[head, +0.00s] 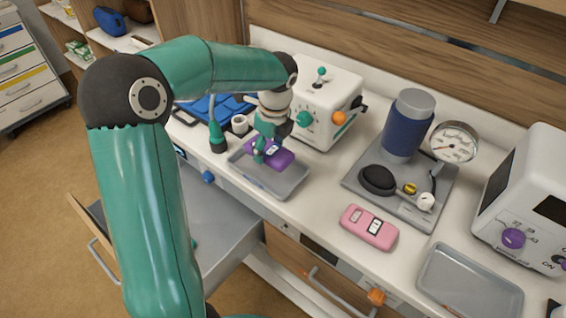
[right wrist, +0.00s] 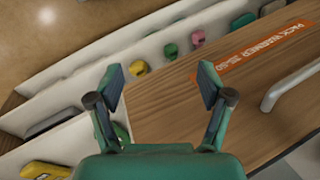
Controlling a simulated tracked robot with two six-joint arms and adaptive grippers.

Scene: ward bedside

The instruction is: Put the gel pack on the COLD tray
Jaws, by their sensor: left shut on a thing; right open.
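My left gripper (head: 265,148) is shut on a purple pack (head: 284,158) with a small pale label. It holds the pack over a shallow grey tray (head: 290,189) on the counter. I cannot tell whether the pack touches the tray floor. A second grey tray (head: 452,300) lies empty at the lower right. I cannot read COLD on either tray. A pink pack (head: 369,227) lies on the counter between the trays. My right gripper (right wrist: 160,80) is open and empty in the right wrist view, above a wooden surface.
A white device (head: 328,100) with knobs stands behind the held pack. A blue cylinder (head: 408,125) and a gauge (head: 454,143) stand on a grey base. A white monitor (head: 530,215) is at the right. An open drawer (head: 215,225) juts out below the counter. An orange label (right wrist: 245,55) reads PACK WARMER.

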